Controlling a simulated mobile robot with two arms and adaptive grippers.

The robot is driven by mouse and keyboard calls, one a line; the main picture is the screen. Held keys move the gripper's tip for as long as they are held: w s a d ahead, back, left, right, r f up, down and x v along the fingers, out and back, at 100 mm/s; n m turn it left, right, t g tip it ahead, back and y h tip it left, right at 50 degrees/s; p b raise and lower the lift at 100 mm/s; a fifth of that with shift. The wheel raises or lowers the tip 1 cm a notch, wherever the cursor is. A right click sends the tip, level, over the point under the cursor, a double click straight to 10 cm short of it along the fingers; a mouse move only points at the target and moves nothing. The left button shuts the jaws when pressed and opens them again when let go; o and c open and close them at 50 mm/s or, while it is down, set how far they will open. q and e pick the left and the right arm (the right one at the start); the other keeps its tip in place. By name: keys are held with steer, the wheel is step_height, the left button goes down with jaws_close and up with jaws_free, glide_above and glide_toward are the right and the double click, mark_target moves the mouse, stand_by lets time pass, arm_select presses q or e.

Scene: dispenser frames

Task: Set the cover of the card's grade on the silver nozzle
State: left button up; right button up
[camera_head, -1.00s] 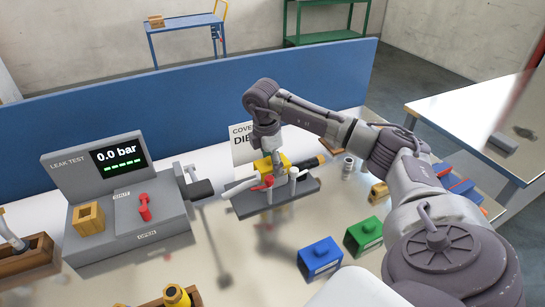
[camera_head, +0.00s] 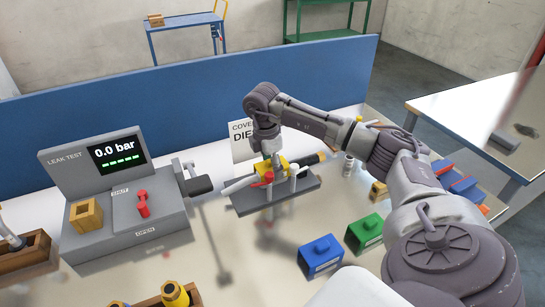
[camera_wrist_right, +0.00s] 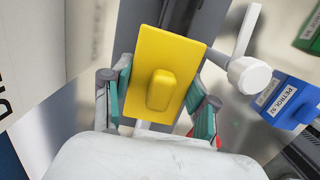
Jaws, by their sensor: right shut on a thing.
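My right gripper (camera_head: 273,160) is shut on a yellow cover (camera_wrist_right: 168,50), a flat plate with a raised block. The cover sits between the teal finger pads in the right wrist view. In the head view, the yellow cover (camera_head: 260,168) is low over a grey rack (camera_head: 300,189) carrying nozzle-like parts, including a red one (camera_head: 267,179) and a pale one (camera_head: 240,185). I cannot tell whether the cover touches a nozzle or which one is silver. The white card (camera_head: 241,146) stands behind, partly hidden by my arm, reading "COVE" and "DIE". My left gripper is out of view.
A blue block (camera_head: 320,256) and a green block (camera_head: 365,233) stand right of the rack; the blue one (camera_wrist_right: 288,100) reads "PETROL". The leak tester (camera_head: 125,215) stands left, showing 0.0 bar. A blue panel (camera_head: 150,133) closes the back. The front middle is fairly clear.

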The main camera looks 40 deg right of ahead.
mark_target(268, 160)
steer(key=shift+f, duration=0.25)
steer(key=o, duration=1.2)
steer(key=shift+o, duration=0.2)
steer(key=shift+r, duration=0.3)
steer(key=r, duration=0.3)
steer(key=a+r, duration=0.1)
steer(key=r, duration=0.7)
steer(key=shift+w+a+r, duration=0.2)
steer(key=shift+a, duration=0.05)
